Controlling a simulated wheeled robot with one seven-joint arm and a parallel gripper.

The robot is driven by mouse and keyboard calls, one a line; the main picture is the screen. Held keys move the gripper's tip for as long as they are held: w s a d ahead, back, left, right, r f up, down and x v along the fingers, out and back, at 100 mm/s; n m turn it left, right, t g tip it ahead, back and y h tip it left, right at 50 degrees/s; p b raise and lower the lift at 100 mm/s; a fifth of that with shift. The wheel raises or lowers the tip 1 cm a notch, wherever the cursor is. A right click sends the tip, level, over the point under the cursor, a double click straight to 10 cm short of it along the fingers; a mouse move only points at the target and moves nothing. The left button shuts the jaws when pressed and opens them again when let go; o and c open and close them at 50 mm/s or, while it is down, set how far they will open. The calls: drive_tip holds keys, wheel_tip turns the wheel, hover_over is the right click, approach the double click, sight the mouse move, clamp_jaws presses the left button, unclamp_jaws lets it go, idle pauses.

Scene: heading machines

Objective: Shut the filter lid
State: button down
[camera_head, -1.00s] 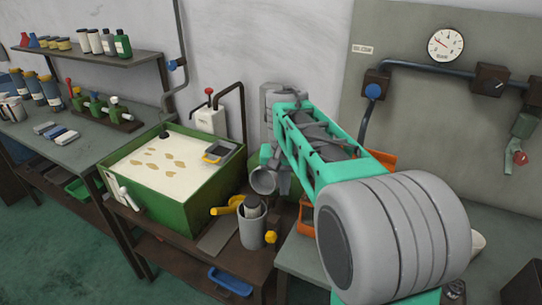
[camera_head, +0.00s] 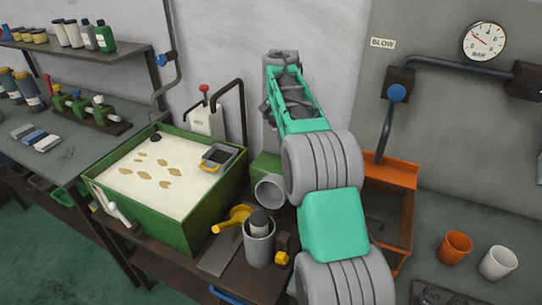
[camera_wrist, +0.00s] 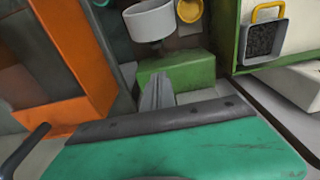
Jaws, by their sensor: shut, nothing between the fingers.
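The filter is a grey canister (camera_head: 258,248) with a dark-topped element standing in its open mouth, on the brown bench right of the green tank. A yellow lid-like part with a handle (camera_head: 233,219) stands tilted open at the canister's left. A yellow disc (camera_wrist: 189,10), likely this lid, shows at the top of the wrist view. My gripper (camera_wrist: 157,92) is shut and empty, pointing toward a green block (camera_wrist: 175,75), apart from the lid. In the head view my arm hides the fingertips.
A grey cup (camera_head: 270,190) sits between the green block and the canister; it also shows in the wrist view (camera_wrist: 150,20). The green tank (camera_head: 205,200) stands left. An orange open frame (camera_head: 392,172) stands right. Orange and white cups (camera_head: 455,248) stand on the right bench.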

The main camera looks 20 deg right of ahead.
hover_over(274, 189)
drive_tip(key=w+d, duration=0.3)
drive_tip(key=f, duration=0.8)
drive_tip(key=shift+s+a+f, duration=0.15)
drive_tip(key=shift+s+f, duration=0.05)
drive_tip(key=shift+f, duration=0.15)
drive_tip(key=shift+s+a, duration=0.2)
drive_tip(key=shift+f, duration=0.1)
drive_tip(key=shift+s+a, duration=0.1)
